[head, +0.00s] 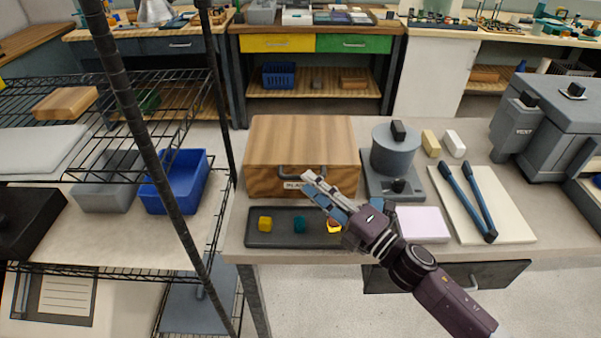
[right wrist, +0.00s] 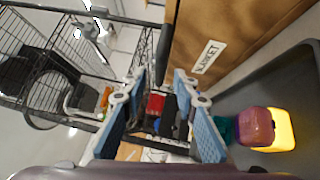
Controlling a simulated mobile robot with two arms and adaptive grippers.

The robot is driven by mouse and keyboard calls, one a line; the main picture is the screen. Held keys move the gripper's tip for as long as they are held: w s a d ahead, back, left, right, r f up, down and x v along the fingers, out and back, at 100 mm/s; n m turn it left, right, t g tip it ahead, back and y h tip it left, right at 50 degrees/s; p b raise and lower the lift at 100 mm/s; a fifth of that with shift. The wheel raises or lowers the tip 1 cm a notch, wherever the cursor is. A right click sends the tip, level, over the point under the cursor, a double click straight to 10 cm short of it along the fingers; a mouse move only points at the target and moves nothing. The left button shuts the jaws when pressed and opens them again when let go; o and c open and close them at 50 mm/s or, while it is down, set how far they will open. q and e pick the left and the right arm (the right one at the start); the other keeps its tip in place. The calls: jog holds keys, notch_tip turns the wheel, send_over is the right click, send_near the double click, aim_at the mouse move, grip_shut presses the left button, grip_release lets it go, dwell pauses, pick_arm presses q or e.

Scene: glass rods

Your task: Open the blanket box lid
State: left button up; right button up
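The wooden blanket box (head: 300,140) stands on the counter with its lid down. A dark handle (head: 290,171) and a white label are on its front; the label reads BLANKET in the right wrist view (right wrist: 209,57). My right gripper (head: 310,180) is at the box front, beside the handle and partly over the label. In the right wrist view its fingers (right wrist: 160,78) are apart, and the dark handle (right wrist: 166,48) lines up with the gap between them. I cannot tell whether they touch it. My left gripper is not in view.
A dark tray (head: 280,232) with small coloured blocks lies in front of the box, under my right arm. A grey device (head: 395,150) stands close on the right. A black wire shelf (head: 225,100) rises close on the left.

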jog(key=x, duration=0.4)
jog(key=shift+a, duration=0.1)
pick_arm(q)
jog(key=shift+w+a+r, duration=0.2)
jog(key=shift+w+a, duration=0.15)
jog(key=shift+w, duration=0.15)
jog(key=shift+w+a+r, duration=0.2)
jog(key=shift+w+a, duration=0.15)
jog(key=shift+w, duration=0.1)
pick_arm(e)
jog(key=shift+c, duration=0.5)
jog(key=c, duration=0.5)
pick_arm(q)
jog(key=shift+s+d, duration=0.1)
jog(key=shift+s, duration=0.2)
pick_arm(e)
grip_shut()
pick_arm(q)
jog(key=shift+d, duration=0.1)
